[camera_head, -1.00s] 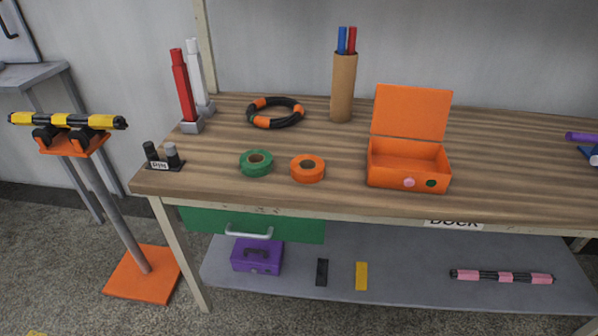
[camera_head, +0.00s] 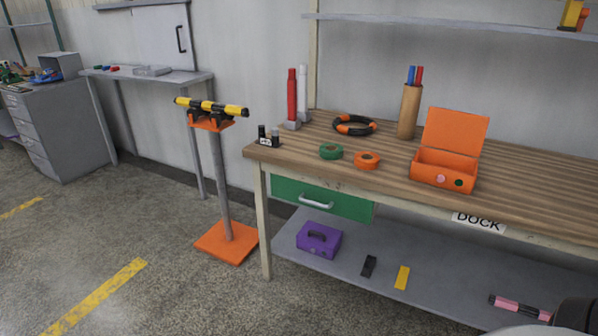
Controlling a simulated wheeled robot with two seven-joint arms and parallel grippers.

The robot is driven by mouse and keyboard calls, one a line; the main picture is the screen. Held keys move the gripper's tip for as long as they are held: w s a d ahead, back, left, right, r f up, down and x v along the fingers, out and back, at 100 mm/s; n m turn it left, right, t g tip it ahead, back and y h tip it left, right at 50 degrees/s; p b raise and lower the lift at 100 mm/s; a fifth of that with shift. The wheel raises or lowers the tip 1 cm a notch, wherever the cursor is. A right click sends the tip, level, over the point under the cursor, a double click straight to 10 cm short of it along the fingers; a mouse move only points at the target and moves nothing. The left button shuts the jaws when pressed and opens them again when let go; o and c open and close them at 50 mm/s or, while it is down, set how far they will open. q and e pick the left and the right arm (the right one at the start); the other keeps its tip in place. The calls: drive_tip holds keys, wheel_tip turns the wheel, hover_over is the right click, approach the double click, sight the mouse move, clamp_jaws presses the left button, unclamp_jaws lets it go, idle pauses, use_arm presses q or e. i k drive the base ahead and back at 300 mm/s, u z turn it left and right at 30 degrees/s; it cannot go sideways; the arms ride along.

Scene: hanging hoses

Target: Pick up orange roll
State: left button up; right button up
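The orange roll (camera_head: 367,160) lies flat on the wooden workbench (camera_head: 540,190), near its front edge. It looks like a ring of tape with a hole in the middle. A green roll (camera_head: 331,151) lies just to its left, apart from it. An open orange box (camera_head: 446,170) stands to its right with its lid up. Neither of my grippers shows in the head view, so nothing is seen touching the roll.
A black and orange ring (camera_head: 354,125) and a cardboard tube (camera_head: 409,112) stand behind the rolls. An orange-based stand (camera_head: 226,243) is left of the bench. A lower shelf (camera_head: 440,290) holds a purple case (camera_head: 318,240). The floor at left is clear.

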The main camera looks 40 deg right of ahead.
sight(366, 161)
drive_tip(key=u, duration=0.15)
drive_tip(key=i, duration=0.8)
drive_tip(key=z, duration=1)
drive_tip(key=i, duration=1.1)
drive_tip(key=z, duration=0.95)
